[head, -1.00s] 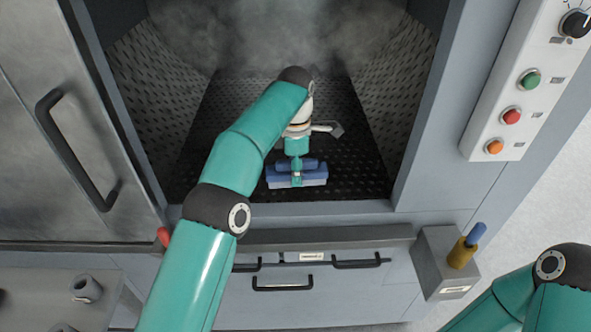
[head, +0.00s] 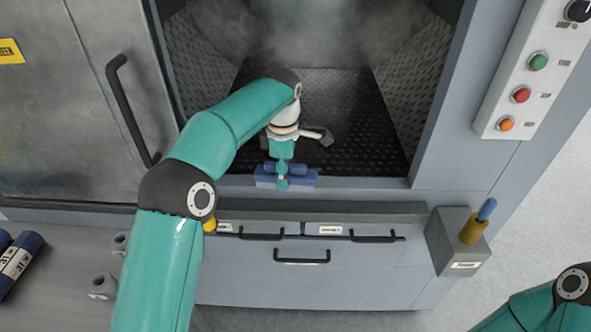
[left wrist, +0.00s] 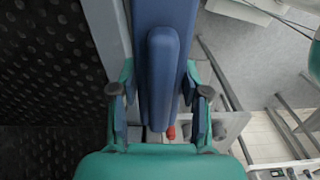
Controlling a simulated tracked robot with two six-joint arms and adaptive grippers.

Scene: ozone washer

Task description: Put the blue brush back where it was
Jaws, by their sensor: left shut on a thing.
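The blue brush (head: 305,178), a long blue block with a raised blue grip along its top, is held at the chamber's front sill in the head view. My left gripper (head: 282,178) is shut on it, reaching down from above. In the left wrist view, the brush (left wrist: 163,40) runs lengthwise between the two fingers of my left gripper (left wrist: 161,98), one on each side of the raised grip. The brush's underside is hidden. Of my right arm, only a link shows at the lower right; its gripper is out of view.
The washer chamber (head: 345,125) is open, with a dark studded floor and mist at the back. Its door (head: 85,95) stands at the left. A grey box (head: 450,250) holds a yellow and blue piece (head: 478,222) at the right. Dark blue cylinders (head: 20,262) lie on the left bench.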

